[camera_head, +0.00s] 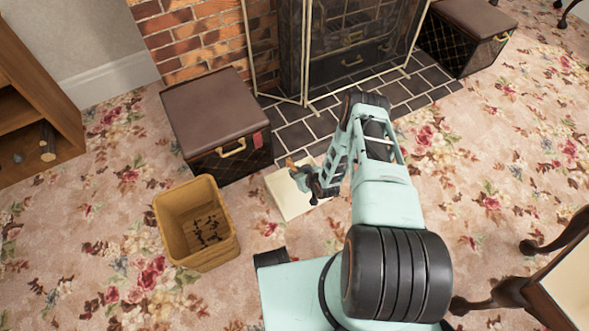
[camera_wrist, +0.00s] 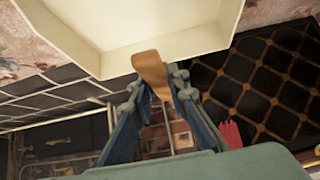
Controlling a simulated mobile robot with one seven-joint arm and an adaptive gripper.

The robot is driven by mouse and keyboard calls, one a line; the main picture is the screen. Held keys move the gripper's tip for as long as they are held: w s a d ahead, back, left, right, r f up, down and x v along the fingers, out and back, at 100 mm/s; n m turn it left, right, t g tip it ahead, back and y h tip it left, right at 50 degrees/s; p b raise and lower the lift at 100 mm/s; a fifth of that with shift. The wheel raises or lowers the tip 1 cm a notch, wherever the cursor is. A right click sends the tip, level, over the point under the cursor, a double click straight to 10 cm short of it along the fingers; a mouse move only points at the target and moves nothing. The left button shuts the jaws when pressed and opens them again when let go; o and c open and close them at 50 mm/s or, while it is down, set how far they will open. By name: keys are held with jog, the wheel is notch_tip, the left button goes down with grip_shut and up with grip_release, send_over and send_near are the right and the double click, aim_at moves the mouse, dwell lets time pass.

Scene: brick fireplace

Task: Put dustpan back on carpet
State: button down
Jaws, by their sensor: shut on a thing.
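The cream dustpan (camera_head: 292,197) shows in the head view just left of my gripper (camera_head: 308,181), over the floor near the hearth tiles. In the wrist view the dustpan's pan (camera_wrist: 130,30) fills the top, and its tan-brown handle (camera_wrist: 150,66) sits between the fingertips of my gripper (camera_wrist: 160,86). My gripper is shut on the handle. I cannot tell whether the pan touches the floor or hangs above it. The floral carpet (camera_head: 290,245) spreads around it. My arm covers part of the floor to the right.
A yellow-brown bin (camera_head: 205,258) with dark bits inside stands left of the dustpan. A brown-lidded box (camera_head: 215,108) stands behind it, beside the dark-tiled hearth (camera_head: 300,132) and fire screen (camera_head: 307,60). A second box (camera_head: 468,40) is at back right.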

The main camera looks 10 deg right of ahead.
jog(key=shift+f, duration=0.6)
jog(key=shift+w+r, duration=0.1)
jog(key=shift+w, duration=0.05)
jog(key=c, duration=1.8)
grip_release()
jog(key=shift+c, duration=0.2)
